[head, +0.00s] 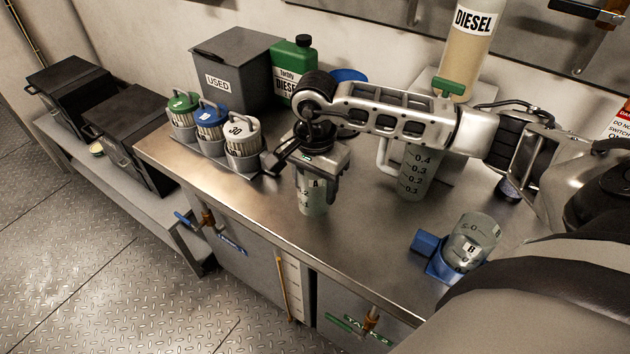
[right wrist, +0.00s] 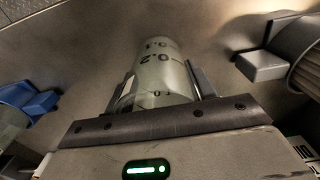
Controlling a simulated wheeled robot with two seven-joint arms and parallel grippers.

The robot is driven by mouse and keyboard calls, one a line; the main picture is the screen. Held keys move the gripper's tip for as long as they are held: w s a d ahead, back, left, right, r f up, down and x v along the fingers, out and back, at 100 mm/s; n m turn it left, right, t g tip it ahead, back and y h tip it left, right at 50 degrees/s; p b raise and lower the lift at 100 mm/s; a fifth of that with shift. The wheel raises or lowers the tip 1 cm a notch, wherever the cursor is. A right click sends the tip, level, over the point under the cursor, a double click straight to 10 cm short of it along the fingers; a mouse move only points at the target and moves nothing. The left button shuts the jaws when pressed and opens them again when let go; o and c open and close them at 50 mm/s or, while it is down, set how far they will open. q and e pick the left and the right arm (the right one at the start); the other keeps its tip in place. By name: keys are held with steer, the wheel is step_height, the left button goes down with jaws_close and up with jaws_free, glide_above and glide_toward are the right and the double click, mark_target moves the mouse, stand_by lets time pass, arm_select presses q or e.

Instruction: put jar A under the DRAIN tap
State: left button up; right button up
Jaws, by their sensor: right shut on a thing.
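Jar A (head: 313,203) is a clear, marked jar with an "A" label, upright over the bench near its front edge. My right gripper (head: 318,178) is shut on jar A from above; its fingers hide the upper part. I cannot tell whether the base touches the bench. In the right wrist view, jar A (right wrist: 162,75) sits between the fingers (right wrist: 165,98), its scale marks showing. A brass tap with a blue handle (head: 204,218) is on the bench front at left. Another brass tap (head: 371,318) is lower down by a green label. No readable DRAIN label shows. My left gripper is out of view.
Jar B (head: 472,243) sits in a blue holder (head: 432,262) at right. A larger marked jug (head: 417,172) stands behind. Three filters (head: 211,120) in grey cups, a USED bin (head: 240,70) and a green bottle (head: 294,62) stand at back left. The front-left steel top is clear.

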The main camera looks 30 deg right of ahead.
steer(key=shift+f, duration=0.2)
steer(key=o, duration=1)
